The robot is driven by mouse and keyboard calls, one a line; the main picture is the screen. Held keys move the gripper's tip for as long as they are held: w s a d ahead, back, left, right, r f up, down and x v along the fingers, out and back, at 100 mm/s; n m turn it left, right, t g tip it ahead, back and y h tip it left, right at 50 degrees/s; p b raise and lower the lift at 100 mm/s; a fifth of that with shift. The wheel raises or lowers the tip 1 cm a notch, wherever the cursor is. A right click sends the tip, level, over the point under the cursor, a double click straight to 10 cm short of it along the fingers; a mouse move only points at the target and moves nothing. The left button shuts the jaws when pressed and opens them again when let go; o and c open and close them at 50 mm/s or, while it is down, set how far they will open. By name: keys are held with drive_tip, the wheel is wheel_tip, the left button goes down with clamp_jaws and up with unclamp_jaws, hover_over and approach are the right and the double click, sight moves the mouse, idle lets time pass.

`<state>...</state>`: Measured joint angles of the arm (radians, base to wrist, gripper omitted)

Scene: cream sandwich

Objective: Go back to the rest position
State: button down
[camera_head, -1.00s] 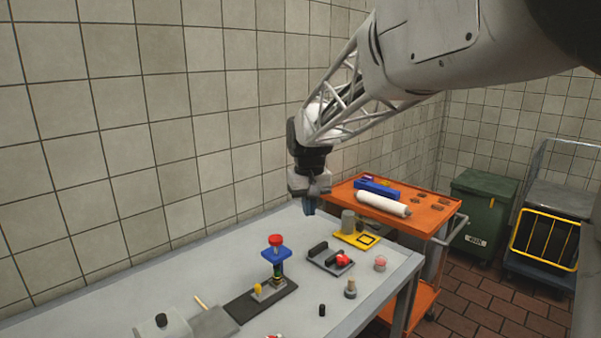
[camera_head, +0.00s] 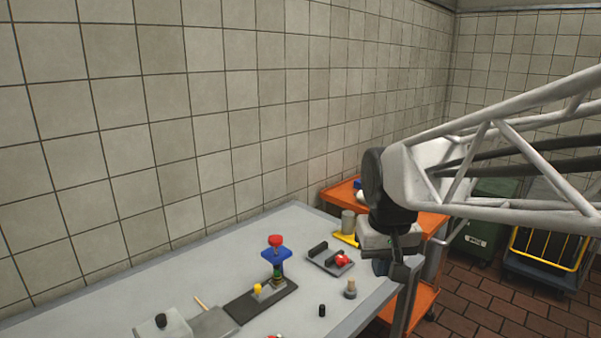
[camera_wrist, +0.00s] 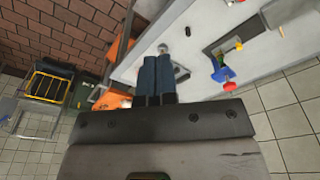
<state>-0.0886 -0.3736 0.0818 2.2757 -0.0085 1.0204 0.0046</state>
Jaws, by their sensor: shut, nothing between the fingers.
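My gripper (camera_head: 392,268) hangs at the right end of the grey table (camera_head: 120,302) in the head view, above the table's edge. Its fingers (camera_wrist: 156,78) are together and hold nothing in the wrist view. A black base on the table carries a stack with a blue piece (camera_head: 276,254) and a red top (camera_head: 275,240). These also show at the right of the wrist view, the blue piece (camera_wrist: 222,74) and the red top (camera_wrist: 231,86). My gripper is well apart from the stack.
A dark tray with a red item (camera_head: 342,260), a small bottle (camera_head: 350,290) and a black cylinder (camera_head: 322,310) stand near the table's right end. An orange cart (camera_head: 343,190) is partly hidden behind my arm. A green bin (camera_head: 478,232) and a yellow-framed trolley (camera_head: 545,240) stand on the floor.

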drive_tip(key=s+d+f, duration=0.2)
drive_tip(key=s, duration=0.5)
drive_tip(key=s+d+f+m+t, duration=0.1)
drive_tip(key=s+d+f, duration=0.1)
drive_tip(key=s, duration=0.5)
drive_tip(key=shift+s+f, duration=0.25)
drive_tip(key=shift+f, duration=0.55)
